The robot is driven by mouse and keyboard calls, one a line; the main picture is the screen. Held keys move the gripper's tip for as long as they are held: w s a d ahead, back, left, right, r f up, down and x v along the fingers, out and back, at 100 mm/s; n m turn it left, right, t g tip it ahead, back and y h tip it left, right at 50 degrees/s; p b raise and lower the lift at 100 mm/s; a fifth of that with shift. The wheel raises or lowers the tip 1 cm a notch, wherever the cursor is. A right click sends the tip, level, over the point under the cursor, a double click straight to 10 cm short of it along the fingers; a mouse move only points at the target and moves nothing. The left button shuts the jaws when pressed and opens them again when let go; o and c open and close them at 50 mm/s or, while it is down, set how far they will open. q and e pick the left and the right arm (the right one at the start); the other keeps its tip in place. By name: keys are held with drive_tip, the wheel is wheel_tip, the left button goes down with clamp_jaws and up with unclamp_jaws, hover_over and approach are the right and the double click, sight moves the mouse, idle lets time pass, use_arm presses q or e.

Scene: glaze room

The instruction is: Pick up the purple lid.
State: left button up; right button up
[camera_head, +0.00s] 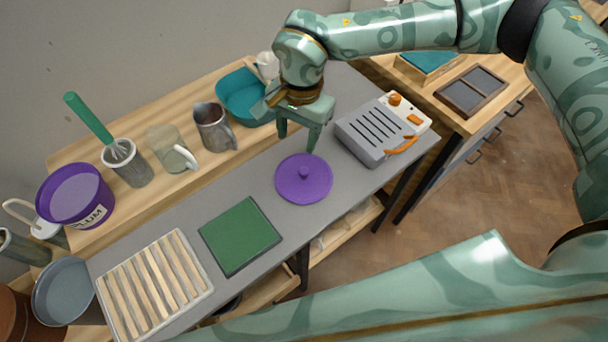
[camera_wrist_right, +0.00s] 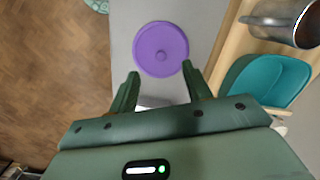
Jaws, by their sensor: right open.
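The purple lid (camera_head: 303,179) is a flat round disc with a small knob in its middle. It lies on the grey table top, and it also shows in the right wrist view (camera_wrist_right: 161,49), ahead of the fingers. My right gripper (camera_head: 298,148) is open and empty, above the table and just behind the lid in the head view. In the right wrist view its two fingers (camera_wrist_right: 160,78) are spread apart, with the lid's knob beyond the gap between the tips. My left gripper is not in view.
A green square mat (camera_head: 240,236) and a slatted wooden rack (camera_head: 155,283) lie left of the lid. A grey box with orange knobs (camera_head: 383,130) stands right. On the rear shelf are a teal basin (camera_head: 243,97), metal jug (camera_head: 214,127), glass jug (camera_head: 172,150) and purple tub (camera_head: 76,196).

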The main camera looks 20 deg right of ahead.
drive_tip(key=w+d+h, duration=0.1)
drive_tip(key=d, duration=0.2)
drive_tip(key=b, duration=0.2)
hover_over(304, 170)
drive_tip(key=f, duration=0.9)
drive_tip(key=shift+s+d+f, duration=0.2)
drive_tip(key=shift+s+f, duration=0.1)
drive_tip(key=shift+s, duration=0.05)
drive_tip(key=f, duration=0.4)
drive_tip(key=f+b, duration=0.1)
drive_tip(key=f, duration=0.1)
drive_tip(key=shift+w+a+f, duration=0.1)
drive_tip(key=shift+w+a, duration=0.1)
drive_tip(key=shift+w, duration=0.1)
drive_tip(key=c, duration=1.1)
